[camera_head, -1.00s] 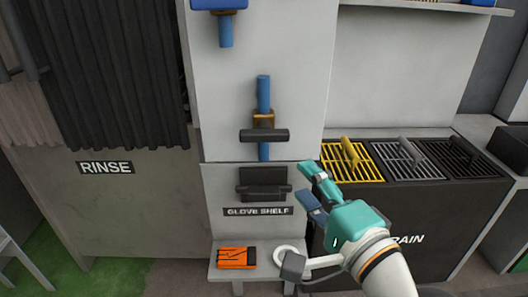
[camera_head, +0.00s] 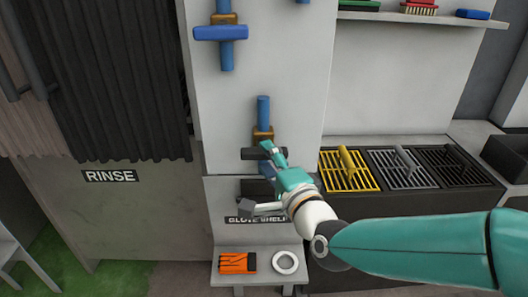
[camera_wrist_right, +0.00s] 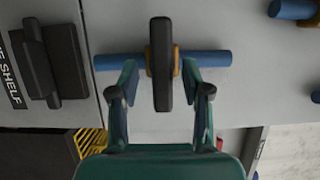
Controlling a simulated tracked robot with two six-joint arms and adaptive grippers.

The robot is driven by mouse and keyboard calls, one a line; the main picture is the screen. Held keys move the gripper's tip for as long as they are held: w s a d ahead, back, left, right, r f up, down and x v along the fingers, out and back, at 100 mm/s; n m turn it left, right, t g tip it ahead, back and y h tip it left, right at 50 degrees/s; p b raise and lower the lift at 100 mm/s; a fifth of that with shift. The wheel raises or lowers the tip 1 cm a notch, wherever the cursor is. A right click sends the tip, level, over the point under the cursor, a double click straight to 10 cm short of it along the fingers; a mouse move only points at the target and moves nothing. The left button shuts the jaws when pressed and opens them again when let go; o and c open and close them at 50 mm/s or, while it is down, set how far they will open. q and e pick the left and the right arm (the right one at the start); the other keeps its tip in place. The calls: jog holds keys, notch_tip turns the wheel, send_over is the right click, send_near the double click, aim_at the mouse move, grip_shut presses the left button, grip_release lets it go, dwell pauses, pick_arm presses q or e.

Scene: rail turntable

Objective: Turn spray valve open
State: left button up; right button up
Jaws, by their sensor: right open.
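A valve with a black bar handle (camera_head: 249,154) and a brass body (camera_head: 263,133) sits on a vertical blue pipe (camera_head: 263,108) on the grey wall panel. The bar lies crosswise to the pipe. In the right wrist view the black handle (camera_wrist_right: 162,65) stands between my fingers, across the blue pipe (camera_wrist_right: 215,58). My right gripper (camera_head: 272,156) is open in front of this valve, one finger on each side of the handle with gaps. It covers part of the handle and lower pipe in the head view. A second valve with a blue handle (camera_head: 220,33) is higher up. My left gripper is not in view.
A dark bracket (camera_head: 256,187) sits above the GLOVE SHELF label, partly hidden by my gripper. Below, a shelf (camera_head: 258,251) holds orange gloves (camera_head: 237,263) and a white ring (camera_head: 285,262). Drain grates (camera_head: 348,171) lie right, a dark curtain (camera_head: 110,80) left.

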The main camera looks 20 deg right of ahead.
jog(key=shift+w+a, duration=0.15)
jog(key=shift+w, duration=1.1)
grip_shut()
jog(key=shift+r+n+g+p, duration=0.1)
jog(key=shift+n+g+p, duration=0.3)
jog(key=shift+n+p, duration=0.75)
jog(key=n+g+h+p, duration=0.1)
jog(key=n+p, duration=0.2)
jog(key=p, duration=0.2)
jog(key=n+g+h+p, duration=0.1)
jog(key=n+h+p, duration=0.1)
jog(key=p, duration=0.4)
jog(key=n+g+h+p, duration=0.1)
jog(key=n+p, duration=0.3)
jog(key=p, duration=0.2)
jog(key=shift+s+a+n+g+h, duration=0.1)
jog(key=shift+s+n+g+h, duration=0.05)
jog(key=shift+n+g+h, duration=0.25)
jog(key=shift+f+n+h+p, duration=0.3)
jog(key=shift+n+h+p, duration=0.2)
jog(key=shift+n+p, duration=0.4)
